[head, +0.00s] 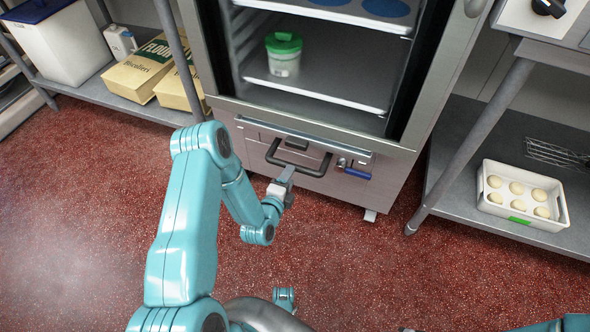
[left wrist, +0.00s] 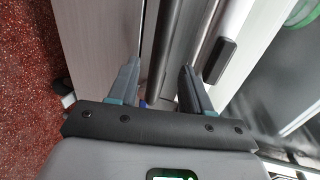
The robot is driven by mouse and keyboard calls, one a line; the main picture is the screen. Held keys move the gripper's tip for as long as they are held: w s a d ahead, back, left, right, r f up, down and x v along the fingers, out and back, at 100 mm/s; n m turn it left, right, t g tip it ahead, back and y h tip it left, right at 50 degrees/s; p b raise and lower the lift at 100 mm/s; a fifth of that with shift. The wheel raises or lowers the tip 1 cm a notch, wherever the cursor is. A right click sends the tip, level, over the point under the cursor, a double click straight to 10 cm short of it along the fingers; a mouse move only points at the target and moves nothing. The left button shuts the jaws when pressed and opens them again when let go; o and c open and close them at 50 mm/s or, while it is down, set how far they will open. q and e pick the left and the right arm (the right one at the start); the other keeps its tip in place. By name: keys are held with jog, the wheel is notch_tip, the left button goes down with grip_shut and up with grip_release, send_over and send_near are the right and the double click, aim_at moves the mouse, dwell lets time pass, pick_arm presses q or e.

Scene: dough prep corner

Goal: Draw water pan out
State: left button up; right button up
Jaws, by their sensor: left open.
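The water pan front (head: 308,146) sits in the lower panel of the steel cabinet, below its glass-door opening. A dark loop handle (head: 301,170) sticks out from it. My left gripper (head: 287,174) is at the handle's lower bar, its fingers pointing at the cabinet. In the left wrist view, my left gripper (left wrist: 160,82) is open, with a finger on each side of the dark handle bar (left wrist: 172,45). Whether either finger touches the bar cannot be told. The pan's inside is hidden. My right gripper is not in view.
A blue lever (head: 357,173) sits right of the handle. A green-lidded tub (head: 284,55) stands inside the cabinet. Flour bags (head: 140,70) lie on the left shelf; a white crate of dough balls (head: 483,199) stands on the right shelf. The red floor before the cabinet is clear.

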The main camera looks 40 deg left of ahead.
pick_arm(q)
jog(key=b+x, duration=0.1)
jog(key=x, duration=0.5)
jog(key=shift+w, duration=0.1)
grip_shut()
